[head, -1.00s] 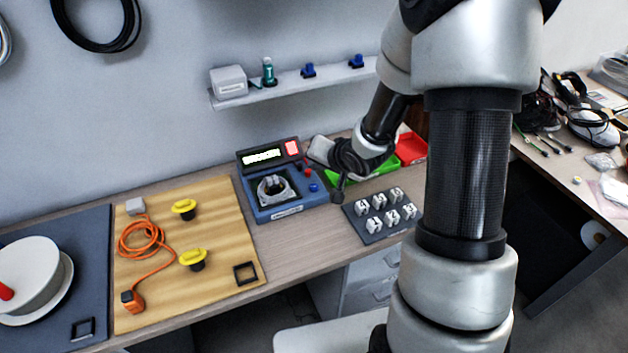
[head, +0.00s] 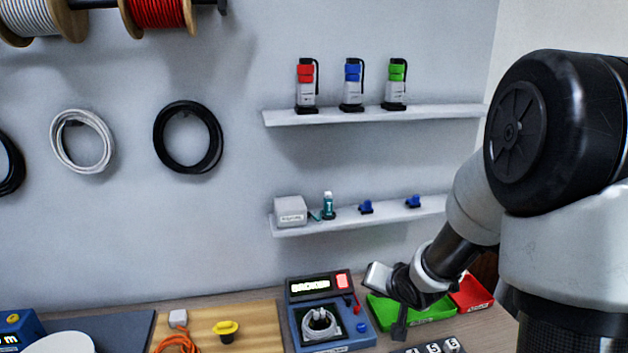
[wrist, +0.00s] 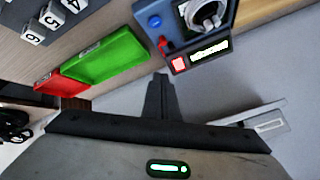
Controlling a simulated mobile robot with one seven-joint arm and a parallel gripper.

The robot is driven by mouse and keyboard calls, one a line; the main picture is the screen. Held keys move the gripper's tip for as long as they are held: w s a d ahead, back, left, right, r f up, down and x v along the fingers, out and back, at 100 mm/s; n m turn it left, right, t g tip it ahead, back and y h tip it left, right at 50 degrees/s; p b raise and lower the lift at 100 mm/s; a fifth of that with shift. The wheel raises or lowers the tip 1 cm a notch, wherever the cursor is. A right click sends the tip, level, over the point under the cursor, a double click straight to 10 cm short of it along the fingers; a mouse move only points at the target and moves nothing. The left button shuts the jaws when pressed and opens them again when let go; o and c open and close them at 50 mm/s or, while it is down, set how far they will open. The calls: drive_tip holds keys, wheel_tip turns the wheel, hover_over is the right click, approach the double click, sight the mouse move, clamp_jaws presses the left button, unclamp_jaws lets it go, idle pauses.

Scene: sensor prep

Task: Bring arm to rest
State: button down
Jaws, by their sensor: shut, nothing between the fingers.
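My arm stands at the right of the head view, bent down toward the bench. My gripper (head: 398,330) hangs in front of the green tray (head: 432,313) and to the right of the blue tester box (head: 325,325). In the wrist view its fingers (wrist: 160,82) are together with nothing between them. There they point between the green tray (wrist: 108,57) and the tester (wrist: 197,30). The gripper appears apart from both, but its exact height above the bench is hard to judge.
The red tray (head: 472,293) lies beside the green one. White numbered blocks (head: 433,348) sit in front, partly cut off. The upper shelf (head: 385,115) holds three colored canisters. Open wall lies between.

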drive_tip(key=s+d+r+n+g+h+p, duration=0.1)
drive_tip(key=s+d+r+n+h, duration=0.15)
drive_tip(key=s+r, duration=1.15)
drive_tip(key=s+a+r+n+g, duration=0.1)
drive_tip(key=s+a+r, duration=0.1)
drive_tip(key=s, duration=0.4)
drive_tip(key=s+a+r+n+g+y+p, duration=0.1)
drive_tip(key=s+a+r, duration=0.2)
drive_tip(key=s, duration=0.3)
drive_tip(key=shift+v, duration=0.75)
